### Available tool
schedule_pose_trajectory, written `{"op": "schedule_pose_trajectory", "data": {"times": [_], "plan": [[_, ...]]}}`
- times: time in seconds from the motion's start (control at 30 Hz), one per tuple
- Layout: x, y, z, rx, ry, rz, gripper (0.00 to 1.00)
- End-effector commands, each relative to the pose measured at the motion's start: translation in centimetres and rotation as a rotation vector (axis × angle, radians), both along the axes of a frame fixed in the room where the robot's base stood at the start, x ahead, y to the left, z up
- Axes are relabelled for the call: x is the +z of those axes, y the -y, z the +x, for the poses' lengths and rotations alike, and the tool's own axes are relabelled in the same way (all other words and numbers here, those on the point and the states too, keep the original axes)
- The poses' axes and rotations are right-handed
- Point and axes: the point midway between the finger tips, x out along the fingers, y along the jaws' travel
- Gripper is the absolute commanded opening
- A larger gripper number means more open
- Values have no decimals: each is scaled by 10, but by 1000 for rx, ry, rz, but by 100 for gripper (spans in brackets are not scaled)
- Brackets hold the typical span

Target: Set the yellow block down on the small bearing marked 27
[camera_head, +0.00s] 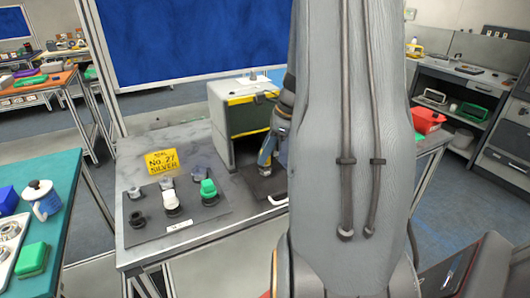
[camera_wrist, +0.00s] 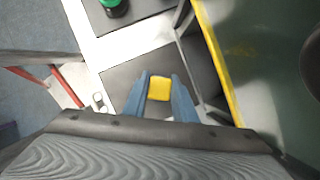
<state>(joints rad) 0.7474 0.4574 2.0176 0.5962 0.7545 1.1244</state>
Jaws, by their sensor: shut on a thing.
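My gripper (camera_wrist: 159,88) has its two blue fingers shut on the yellow block (camera_wrist: 159,89) in the wrist view, over a dark mat (camera_wrist: 118,78). In the head view my gripper (camera_head: 266,160) is partly hidden by my arm, beside the open front of a grey-green box; the block is hard to make out there. I cannot read a 27 on any bearing.
A yellow card (camera_head: 161,162) reading "No. 27 silver" stands behind the mat. The box (camera_head: 230,118) with a yellow edge stands close to my gripper. A teal table (camera_head: 66,190) with a mug is at left; a red bin (camera_head: 428,121) is at right.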

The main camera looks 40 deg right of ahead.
Motion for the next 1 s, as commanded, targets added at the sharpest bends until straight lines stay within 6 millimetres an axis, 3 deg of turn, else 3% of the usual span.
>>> {"op": "schedule_pose_trajectory", "data": {"times": [1.0], "plan": [[-9,0,0,-1,-1,1,0]]}}
